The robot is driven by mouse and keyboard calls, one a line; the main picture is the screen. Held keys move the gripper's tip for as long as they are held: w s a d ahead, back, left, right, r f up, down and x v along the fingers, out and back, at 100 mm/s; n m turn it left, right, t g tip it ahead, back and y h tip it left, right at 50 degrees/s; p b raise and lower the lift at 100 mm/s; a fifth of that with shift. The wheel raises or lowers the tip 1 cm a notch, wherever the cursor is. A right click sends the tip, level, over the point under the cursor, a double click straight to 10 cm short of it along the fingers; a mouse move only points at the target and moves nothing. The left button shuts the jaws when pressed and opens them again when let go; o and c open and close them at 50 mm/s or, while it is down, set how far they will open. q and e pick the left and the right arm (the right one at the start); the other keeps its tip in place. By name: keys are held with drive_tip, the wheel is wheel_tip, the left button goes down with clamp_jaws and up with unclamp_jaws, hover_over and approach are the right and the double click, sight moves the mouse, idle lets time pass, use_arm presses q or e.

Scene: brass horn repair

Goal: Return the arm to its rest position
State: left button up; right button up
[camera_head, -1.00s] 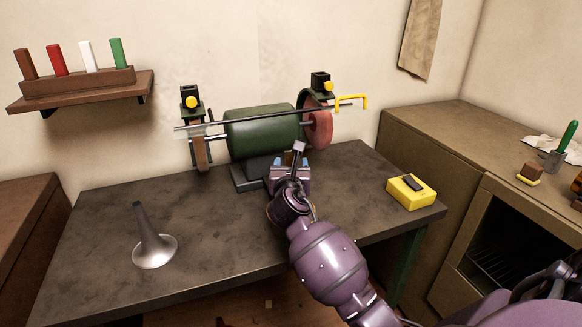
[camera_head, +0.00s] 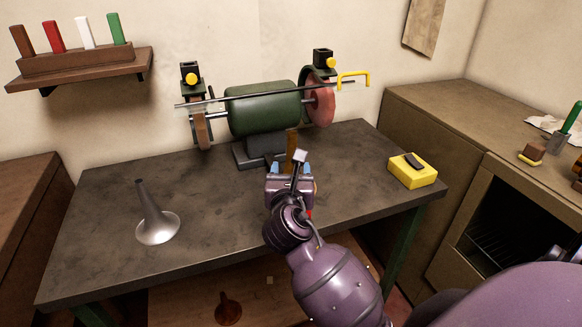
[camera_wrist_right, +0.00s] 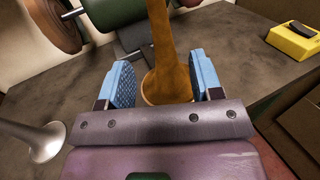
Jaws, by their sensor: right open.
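My right gripper (camera_head: 290,170) is over the dark workbench (camera_head: 110,215), in front of the green bench grinder (camera_head: 262,108). In the right wrist view its two blue-padded jaws (camera_wrist_right: 166,85) stand apart. A brown flared horn piece (camera_wrist_right: 166,40) stands upright between them, with gaps on both sides, so it is not clamped. In the head view only the upper part of this brown piece (camera_head: 291,142) shows behind the gripper; its base is hidden there. My left gripper is not in view.
A silver flared horn piece (camera_head: 156,222) stands at the bench's left. A yellow box (camera_head: 412,171) sits near the right edge. A wall shelf (camera_head: 82,72) holds coloured sticks. The bench's front left is mostly clear.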

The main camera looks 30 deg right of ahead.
idle(0.5)
drive_tip(key=s+a+f+m+t+y, duration=0.1)
drive_tip(key=a+f+m+y, duration=0.3)
drive_tip(key=m, duration=0.6)
drive_tip(key=a+f+m+t+y, duration=0.1)
drive_tip(key=a+f+m+y, duration=0.2)
drive_tip(key=f+m+y, duration=0.5)
drive_tip(key=s+d+f+m+g+h, duration=0.1)
drive_tip(key=s+d+f+m+g, duration=0.2)
drive_tip(key=s+f+m, duration=0.6)
drive_tip(key=s+f+g, duration=0.1)
drive_tip(key=s+f, duration=0.5)
drive_tip(key=s, duration=0.4)
drive_tip(key=shift+f+m+g+h, duration=0.2)
drive_tip(key=shift+m+g+h, duration=0.1)
drive_tip(key=shift+m+g, duration=0.1)
drive_tip(key=shift+s, duration=0.1)
